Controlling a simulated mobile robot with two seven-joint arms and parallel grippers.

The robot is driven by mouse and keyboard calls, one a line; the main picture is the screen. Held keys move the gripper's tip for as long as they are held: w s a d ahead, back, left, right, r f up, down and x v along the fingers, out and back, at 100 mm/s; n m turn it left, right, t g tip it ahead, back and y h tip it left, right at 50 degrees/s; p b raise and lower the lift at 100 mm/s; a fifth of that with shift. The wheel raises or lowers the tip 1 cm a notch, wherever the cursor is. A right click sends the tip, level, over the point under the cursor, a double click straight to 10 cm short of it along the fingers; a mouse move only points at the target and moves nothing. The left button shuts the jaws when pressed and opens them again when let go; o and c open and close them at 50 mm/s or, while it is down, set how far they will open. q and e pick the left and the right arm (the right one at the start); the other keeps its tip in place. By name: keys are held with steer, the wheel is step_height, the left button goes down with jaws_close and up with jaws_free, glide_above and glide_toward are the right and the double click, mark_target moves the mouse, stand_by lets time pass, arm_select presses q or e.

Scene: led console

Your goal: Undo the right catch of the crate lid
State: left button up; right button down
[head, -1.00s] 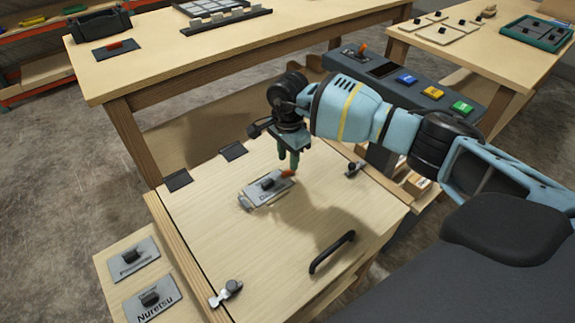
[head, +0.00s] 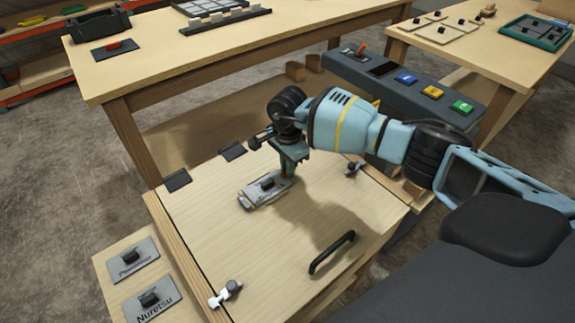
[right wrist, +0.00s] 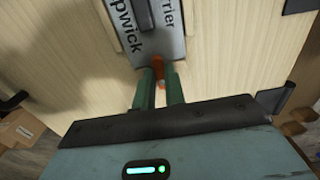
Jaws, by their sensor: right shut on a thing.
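The crate lid (head: 230,230) is a pale wooden panel, lying flat and shut. Its right catch (head: 354,168), small and metallic with a dark knob, sits near the lid's right edge; its exact position is too small to tell. The left catch (head: 225,292) is at the near left edge. My right gripper (head: 287,172) is left of the right catch, apart from it, at the end of a grey label plate (head: 255,195) on the lid. In the right wrist view its fingers (right wrist: 159,78) are shut on an orange lever (right wrist: 157,66) at the plate's end. My left gripper is not in view.
A black handle (head: 332,252) stands up from the lid's near side, and two dark hinges (head: 178,180) are along its far side. A console with coloured buttons (head: 432,92) stands beyond my right arm. Two labelled plates (head: 133,260) lie at the left.

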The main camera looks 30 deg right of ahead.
steer(key=shift+m, duration=0.3)
steer(key=m, duration=0.3)
steer(key=m+p, duration=0.1)
steer(key=shift+w+r+m, duration=0.15)
steer(key=shift+w+m, duration=0.15)
steer(key=m, duration=0.2)
steer(key=m+p, duration=0.1)
steer(key=m, duration=0.1)
steer(key=shift+w+d+m, duration=0.1)
steer(key=shift+w+m, duration=0.1)
steer(key=shift+m, duration=0.1)
steer(key=m+p, duration=0.1)
steer(key=m, duration=0.1)
steer(key=m+p, duration=0.1)
steer(key=m, duration=0.2)
steer(key=shift+w+d, duration=0.15)
steer(key=shift+d, duration=0.05)
steer(key=shift+d+m+p, duration=0.15)
steer(key=shift+m+p, duration=0.2)
steer(key=shift+m, duration=1.25)
steer(key=c, duration=1.5)
jaws_free()
steer(key=shift+o, duration=0.2)
